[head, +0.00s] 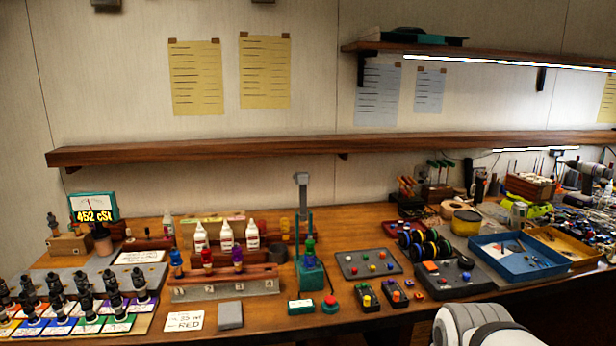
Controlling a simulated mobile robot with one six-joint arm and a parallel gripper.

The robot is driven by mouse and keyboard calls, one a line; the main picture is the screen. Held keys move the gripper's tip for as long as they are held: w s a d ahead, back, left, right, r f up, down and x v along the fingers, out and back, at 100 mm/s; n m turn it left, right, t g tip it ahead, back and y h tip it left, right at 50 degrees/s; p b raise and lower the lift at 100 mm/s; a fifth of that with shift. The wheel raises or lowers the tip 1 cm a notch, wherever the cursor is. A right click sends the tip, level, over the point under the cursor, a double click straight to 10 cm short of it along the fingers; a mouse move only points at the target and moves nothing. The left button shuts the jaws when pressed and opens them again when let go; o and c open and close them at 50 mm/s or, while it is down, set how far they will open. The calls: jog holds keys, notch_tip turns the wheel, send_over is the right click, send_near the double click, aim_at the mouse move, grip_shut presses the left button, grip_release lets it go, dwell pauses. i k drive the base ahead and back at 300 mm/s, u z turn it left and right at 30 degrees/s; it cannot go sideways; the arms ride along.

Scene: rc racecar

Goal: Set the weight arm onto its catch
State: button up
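A green bench device (310,276) stands near the middle of the workbench. A thin upright bar rises from it, with a grey block (302,179) at the top; this looks like the weight arm, standing close to vertical. The catch is too small to make out, and I cannot tell whether the arm rests on it. A green bottle-like part (309,250) sits in the device. A white rounded part of my own arm shows at the bottom right, to the right of the device and nearer the camera. My gripper is not in view.
A wooden rack (225,284) with small bottles stands left of the device. A red button (330,301) and a small green-framed box (300,306) sit in front. A grey tray (368,264) with coloured knobs lies to the right. A long shelf (230,150) runs above.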

aim_at(302, 178)
jog(key=u, duration=0.05)
jog(key=i, duration=0.95)
